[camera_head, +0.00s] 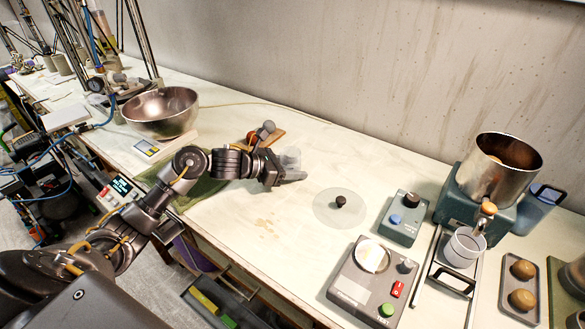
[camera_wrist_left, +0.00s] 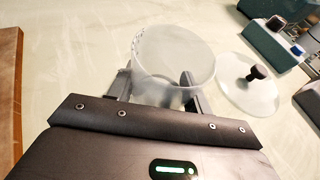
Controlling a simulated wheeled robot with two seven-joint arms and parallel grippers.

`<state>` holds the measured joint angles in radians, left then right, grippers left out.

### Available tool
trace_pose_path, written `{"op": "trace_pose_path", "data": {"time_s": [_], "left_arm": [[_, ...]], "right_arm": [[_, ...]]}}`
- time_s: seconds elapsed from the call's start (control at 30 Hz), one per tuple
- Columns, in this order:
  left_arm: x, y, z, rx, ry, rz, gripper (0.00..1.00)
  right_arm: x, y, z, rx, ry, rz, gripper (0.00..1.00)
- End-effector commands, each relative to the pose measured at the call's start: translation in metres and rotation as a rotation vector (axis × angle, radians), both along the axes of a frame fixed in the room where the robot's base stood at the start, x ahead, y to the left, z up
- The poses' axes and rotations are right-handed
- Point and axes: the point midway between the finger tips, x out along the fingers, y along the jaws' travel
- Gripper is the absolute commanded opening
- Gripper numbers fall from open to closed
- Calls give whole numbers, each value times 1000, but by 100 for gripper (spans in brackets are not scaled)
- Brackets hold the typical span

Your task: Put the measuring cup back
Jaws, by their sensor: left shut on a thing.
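My left gripper (camera_head: 287,174) is over the middle of the bench, shut on a clear, colourless measuring cup (camera_head: 292,157). In the left wrist view the cup (camera_wrist_left: 175,58) stands between the two fingers, mouth up, with faint marks on its side. Its lower part is hidden by my gripper (camera_wrist_left: 158,92). I cannot tell whether its base touches the bench. My right gripper is not in view.
A clear round lid with a dark knob (camera_head: 341,201) lies right of the cup. A large metal bowl (camera_head: 160,112) is at left.

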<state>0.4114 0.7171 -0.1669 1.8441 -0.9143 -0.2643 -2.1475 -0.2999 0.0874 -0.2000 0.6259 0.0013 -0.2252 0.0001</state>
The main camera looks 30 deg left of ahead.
Motion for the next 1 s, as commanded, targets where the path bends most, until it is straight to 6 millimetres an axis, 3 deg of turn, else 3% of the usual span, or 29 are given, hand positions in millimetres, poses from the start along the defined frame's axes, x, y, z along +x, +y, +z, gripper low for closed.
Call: {"op": "trace_pose_path", "data": {"time_s": [0.17,0.2,0.33,0.73,1.0], "left_arm": [[0,0,-4,1,-1,0,26],[0,0,-3,1,-1,0,55],[0,0,-3,0,0,0,72],[-2,2,2,1,1,1,72],[-40,34,18,7,-1,1,72]], "right_arm": [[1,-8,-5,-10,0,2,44],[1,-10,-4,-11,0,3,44],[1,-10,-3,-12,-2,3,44],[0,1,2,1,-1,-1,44],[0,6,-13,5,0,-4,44]]}}
